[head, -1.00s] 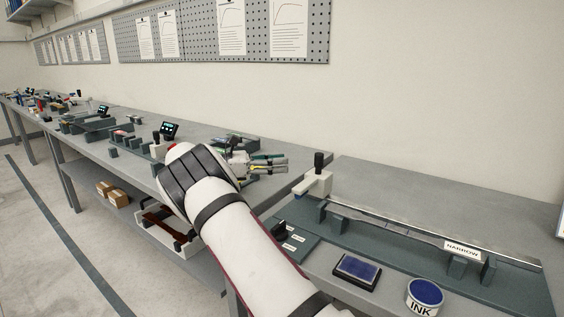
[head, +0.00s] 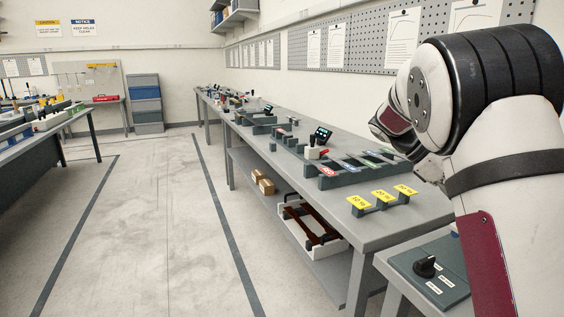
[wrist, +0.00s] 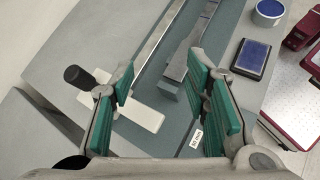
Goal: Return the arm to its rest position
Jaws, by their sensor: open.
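In the wrist view my gripper (wrist: 166,98) is open, its green-padded fingers apart with nothing held between them. It is above a bench with a long dark fixture (wrist: 222,48) and a metal strip (wrist: 165,38). A white block with a black knob (wrist: 130,108) shows beside and between the fingers, below them. In the head view my white and black arm fills the right side, folded over the bench; the gripper itself is hidden there.
A blue ink pad (wrist: 252,58) and a round ink tin (wrist: 268,10) lie right of the fixture. In the head view the long bench (head: 335,215) carries yellow-tagged holders (head: 384,199) and a small display (head: 322,135). The floor aisle (head: 165,230) at left is clear.

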